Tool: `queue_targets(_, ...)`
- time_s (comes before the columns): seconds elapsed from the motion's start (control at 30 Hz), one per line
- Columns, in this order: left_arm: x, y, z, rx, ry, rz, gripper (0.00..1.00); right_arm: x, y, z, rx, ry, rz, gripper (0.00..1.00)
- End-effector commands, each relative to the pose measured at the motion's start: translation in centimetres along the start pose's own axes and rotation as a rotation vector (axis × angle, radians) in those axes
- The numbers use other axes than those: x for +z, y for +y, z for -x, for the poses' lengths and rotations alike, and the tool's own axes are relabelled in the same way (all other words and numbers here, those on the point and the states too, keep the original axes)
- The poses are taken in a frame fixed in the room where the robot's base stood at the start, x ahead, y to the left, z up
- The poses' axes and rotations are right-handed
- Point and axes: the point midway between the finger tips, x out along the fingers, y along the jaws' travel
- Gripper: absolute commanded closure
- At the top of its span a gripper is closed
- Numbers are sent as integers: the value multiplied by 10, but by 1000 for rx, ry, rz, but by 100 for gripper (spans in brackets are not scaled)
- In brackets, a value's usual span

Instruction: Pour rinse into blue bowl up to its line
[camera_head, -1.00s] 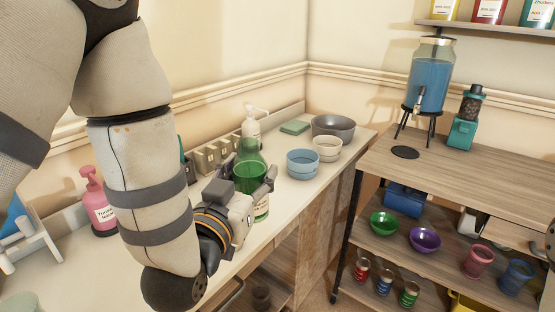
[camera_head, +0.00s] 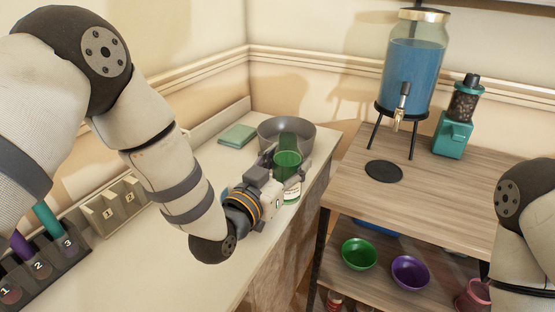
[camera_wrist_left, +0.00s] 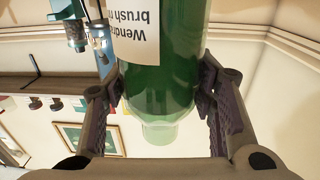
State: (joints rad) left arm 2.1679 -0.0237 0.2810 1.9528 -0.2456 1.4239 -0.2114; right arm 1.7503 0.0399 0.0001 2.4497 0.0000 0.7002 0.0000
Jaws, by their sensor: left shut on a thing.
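My left gripper (camera_head: 285,172) is shut on a green bottle (camera_head: 287,163) with a white label and holds it roughly upright at the right side of the counter, in front of the large grey bowl. In the left wrist view, which is upside down, the bottle (camera_wrist_left: 165,75) sits between both fingers (camera_wrist_left: 160,100), and its label reads partly "Wendra" and "brush".
The grey bowl (camera_head: 304,137) and a green sponge-like block (camera_head: 237,136) stand at the counter's back. Numbered holders (camera_head: 113,203) line the wall. A wooden shelf unit at the right bears a blue-liquid dispenser (camera_head: 413,75), a teal grinder (camera_head: 455,130), a green bowl (camera_head: 359,254) and a purple bowl (camera_head: 410,273).

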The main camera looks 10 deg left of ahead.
Motion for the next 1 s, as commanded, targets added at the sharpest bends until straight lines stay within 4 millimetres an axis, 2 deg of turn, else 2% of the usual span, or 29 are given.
queue_targets(0.53,-4,0,0,-1,6,-3,91,-4,0,5,-1,16,0,26)
queue_targets(1.0,10,-2,0,-2,15,53,91,2,0,-2,0,-8,0,26)
